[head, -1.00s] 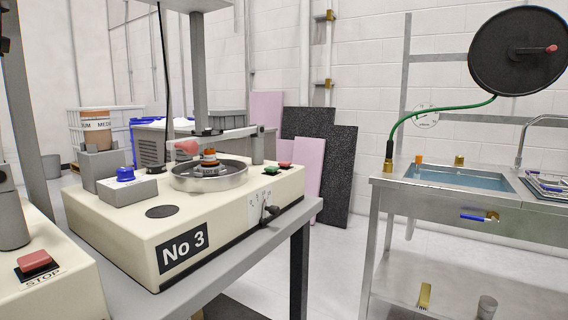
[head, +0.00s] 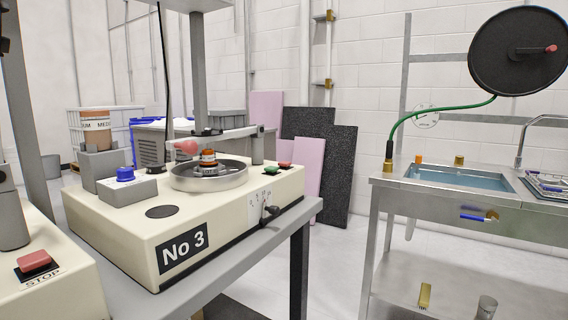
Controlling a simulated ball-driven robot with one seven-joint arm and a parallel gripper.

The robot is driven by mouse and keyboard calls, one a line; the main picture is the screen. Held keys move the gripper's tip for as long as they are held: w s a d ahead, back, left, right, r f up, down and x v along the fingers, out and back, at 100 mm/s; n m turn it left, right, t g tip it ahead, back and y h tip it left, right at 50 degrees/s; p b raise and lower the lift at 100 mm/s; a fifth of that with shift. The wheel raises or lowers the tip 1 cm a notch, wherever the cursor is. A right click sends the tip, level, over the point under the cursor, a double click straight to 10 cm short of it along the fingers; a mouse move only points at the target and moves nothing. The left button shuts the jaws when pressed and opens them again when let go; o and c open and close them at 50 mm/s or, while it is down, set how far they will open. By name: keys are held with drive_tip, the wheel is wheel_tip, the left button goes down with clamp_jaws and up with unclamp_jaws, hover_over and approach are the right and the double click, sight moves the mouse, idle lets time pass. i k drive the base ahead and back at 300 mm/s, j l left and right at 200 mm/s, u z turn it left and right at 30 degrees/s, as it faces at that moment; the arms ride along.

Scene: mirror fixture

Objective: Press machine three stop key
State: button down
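Machine three (head: 120,235) is a cream box with a black "No 3" plate, standing on a grey bench. On its right end sit a red key (head: 285,165) and a green key (head: 270,170), side by side. No label can be read by either of these keys. A round metal pan (head: 208,176) on its top holds a stacked orange and dark piece (head: 208,160). A larger red key (head: 34,261) marked STOP is on a different cream machine at the lower left. My gripper is not in view.
A blue knob (head: 125,174) on a grey block and a lever (head: 268,211) are on machine three. A steel sink bench (head: 400,183) stands at the right, with a green hose and black disc above. Open floor lies between the two benches.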

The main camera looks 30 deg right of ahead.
sight(284, 164)
drive_tip(key=i+j+z, duration=0.5)
drive_tip(key=i, duration=0.2)
drive_tip(key=i+j+z, duration=0.45)
drive_tip(key=i+j, duration=0.15)
drive_tip(key=j, duration=0.15)
